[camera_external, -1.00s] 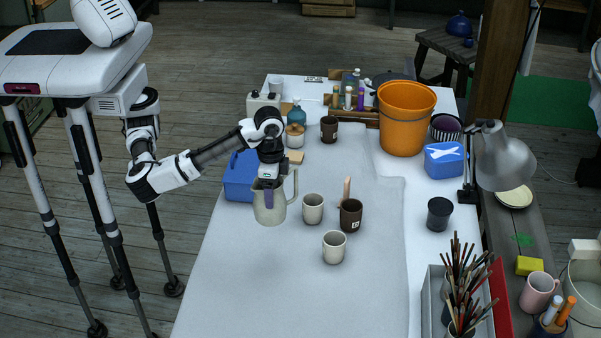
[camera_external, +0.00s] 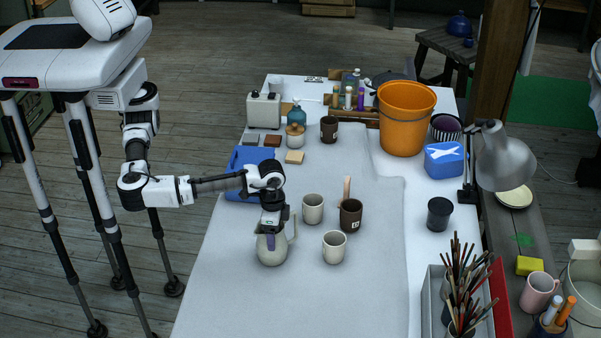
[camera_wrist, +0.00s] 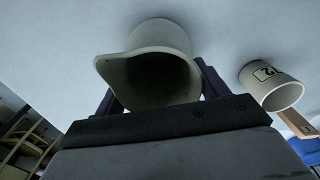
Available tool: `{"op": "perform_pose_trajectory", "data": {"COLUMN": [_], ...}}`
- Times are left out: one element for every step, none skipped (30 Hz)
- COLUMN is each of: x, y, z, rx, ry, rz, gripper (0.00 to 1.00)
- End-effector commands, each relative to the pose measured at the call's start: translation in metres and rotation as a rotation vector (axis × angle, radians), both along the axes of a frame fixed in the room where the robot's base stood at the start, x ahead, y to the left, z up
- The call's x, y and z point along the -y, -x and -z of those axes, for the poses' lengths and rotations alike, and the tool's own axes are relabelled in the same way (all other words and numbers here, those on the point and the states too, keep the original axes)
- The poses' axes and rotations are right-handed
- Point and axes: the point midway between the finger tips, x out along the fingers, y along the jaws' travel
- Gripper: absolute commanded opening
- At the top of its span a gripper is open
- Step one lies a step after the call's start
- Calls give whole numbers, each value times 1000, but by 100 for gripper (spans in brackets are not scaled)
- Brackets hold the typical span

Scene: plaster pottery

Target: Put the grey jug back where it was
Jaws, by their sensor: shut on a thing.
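In the wrist view the jug's open mouth and spout (camera_wrist: 150,75) show between the two fingers of my gripper (camera_wrist: 155,85). The jug's base is at or very near the white cloth; I cannot tell whether it touches.
Two pale cups (camera_external: 313,209) (camera_external: 334,246) and a dark brown mug (camera_external: 351,214) stand right of the jug. A blue box (camera_external: 245,172) lies behind it. An orange bucket (camera_external: 404,120) stands further back. The cloth in front (camera_external: 290,305) is clear.

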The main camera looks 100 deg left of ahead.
Motion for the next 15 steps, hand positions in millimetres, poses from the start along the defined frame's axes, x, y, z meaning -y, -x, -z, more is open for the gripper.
{"op": "perform_pose_trajectory", "data": {"x": [0,0,0,0,0,0,0,0,0,0,0,0,0,0,0], "y": [0,0,0,0,0,0,0,-1,0,0,0,0,0,0,0], "z": [0,0,0,0,0,0,0,0,2,3,3,2,2,2,2], "rx": [2,3,3,3,3,3,2,2,2,2,1,1,1,1,1], "ry": [0,0,0,0,0,0,0,0,-1,-2,-1,0,0,0,0], "rz": [0,0,0,0,0,0,0,0,0,0,0,0,0,0,0], "gripper": [31,31,31,31,31,31,31,31,31,31,77,82,86,90,94]}}
